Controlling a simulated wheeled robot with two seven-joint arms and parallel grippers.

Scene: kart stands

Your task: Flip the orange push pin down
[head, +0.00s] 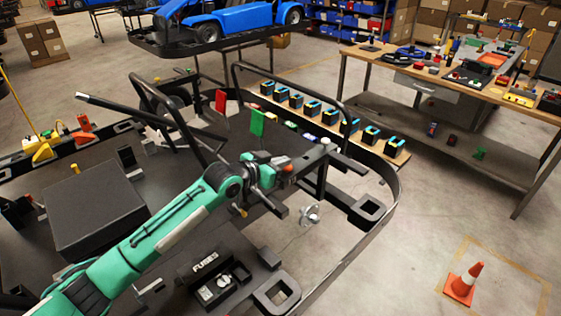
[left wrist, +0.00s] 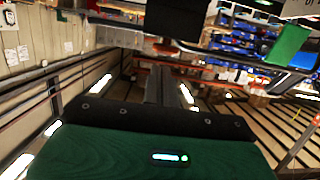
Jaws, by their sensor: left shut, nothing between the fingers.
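My left arm reaches in from the lower left over the dark kart stand. Its gripper (head: 276,206) is past the green wrist, at the stand's inner edge. In the left wrist view the dark fingers (left wrist: 170,86) are together and empty. A small orange-red piece (head: 289,168) shows close beside the wrist. I cannot tell whether it is the orange push pin, its pose, or whether anything touches it. No pin is clear in the left wrist view. My right gripper is not in view.
A black FUSES box (head: 207,277) sits near the front. A red card (head: 220,101) and a green card (head: 257,122) stand beyond the arm, near dark bars. The curved stand rail (head: 392,205) bounds the right. An orange cone (head: 463,283) stands on open floor.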

